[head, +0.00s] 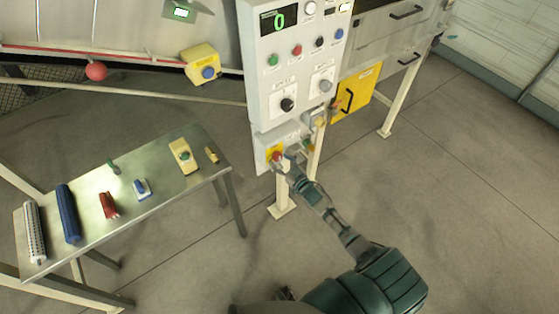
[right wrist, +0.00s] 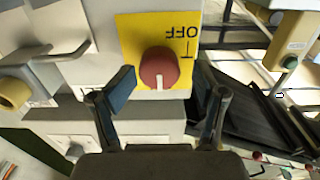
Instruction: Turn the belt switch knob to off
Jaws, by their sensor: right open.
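The belt switch knob (head: 275,156) is red on a yellow plate, low on the grey control box. In the right wrist view the knob (right wrist: 158,66) shows large, with a white mark at its lower edge. The word OFF on the yellow plate (right wrist: 133,30) appears upside down, above and right of the knob. My right gripper (head: 287,162) is at the knob, its arm reaching up from below. In the right wrist view its open fingers (right wrist: 164,92) stand either side of the knob, with gaps visible; contact cannot be told. My left gripper is not in view.
The control cabinet (head: 262,97) with buttons and dials rises above the knob. A metal table (head: 95,232) with several small items stands at left. A yellow box (head: 357,97) hangs at the right. The floor at right is clear.

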